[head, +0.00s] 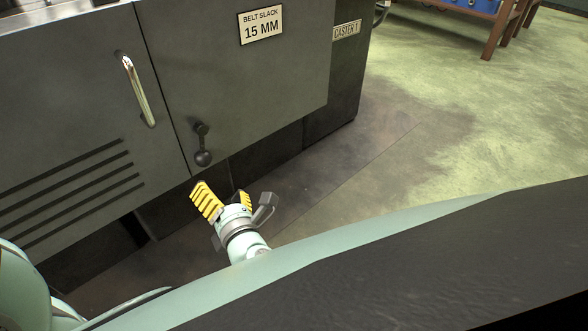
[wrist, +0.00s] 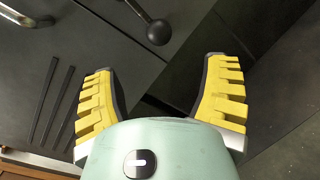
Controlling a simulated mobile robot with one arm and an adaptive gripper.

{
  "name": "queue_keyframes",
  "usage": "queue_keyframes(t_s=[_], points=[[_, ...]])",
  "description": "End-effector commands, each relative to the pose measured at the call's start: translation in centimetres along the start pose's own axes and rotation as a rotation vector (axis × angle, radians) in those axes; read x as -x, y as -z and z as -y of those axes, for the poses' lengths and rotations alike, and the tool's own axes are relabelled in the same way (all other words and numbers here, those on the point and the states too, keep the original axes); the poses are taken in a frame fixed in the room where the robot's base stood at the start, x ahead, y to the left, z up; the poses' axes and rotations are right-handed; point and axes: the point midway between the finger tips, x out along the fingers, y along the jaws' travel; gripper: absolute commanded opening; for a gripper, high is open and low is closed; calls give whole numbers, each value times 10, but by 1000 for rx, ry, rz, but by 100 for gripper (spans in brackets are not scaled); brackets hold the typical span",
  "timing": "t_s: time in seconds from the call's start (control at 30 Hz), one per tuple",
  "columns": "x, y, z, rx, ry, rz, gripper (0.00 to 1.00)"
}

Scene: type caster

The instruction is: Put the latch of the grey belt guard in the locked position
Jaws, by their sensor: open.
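The grey belt guard (head: 235,95) is a flat dark-grey panel on the machine's front, with a "BELT SLACK 15 MM" plate (head: 261,24). Its latch (head: 202,145) is a small dark lever with a ball knob at its lower end, near the panel's lower left corner. The lever hangs nearly straight down in the head view. In the wrist view the latch's knob (wrist: 158,32) is at the top, beyond the fingertips. My gripper (head: 222,190) has yellow ribbed fingers, spread open and empty, below and slightly right of the knob. The fingers (wrist: 158,65) do not touch the latch.
Left of the guard is another grey panel with a shiny vertical handle (head: 138,92) and slots (head: 70,185). A "CASTER 1" plate (head: 346,30) is at the machine's right end. A wooden table (head: 478,8) stands far back right. The floor (head: 440,120) right of the machine is clear.

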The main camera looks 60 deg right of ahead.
Motion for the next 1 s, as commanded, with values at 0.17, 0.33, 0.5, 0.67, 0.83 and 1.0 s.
queue_keyframes(t_s=[0.17, 0.33, 0.5, 0.67, 0.83, 1.0], points=[[-40, 2, -1, 0, -9, 0, 74], [-74, 2, -1, 1, -9, 0, 74], [-97, 1, -1, 0, -7, -1, 74], [-107, 2, -2, -1, -6, -4, 74], [-109, 2, -2, -1, -6, -4, 74], [-109, 1, -2, -1, -6, -4, 77]])
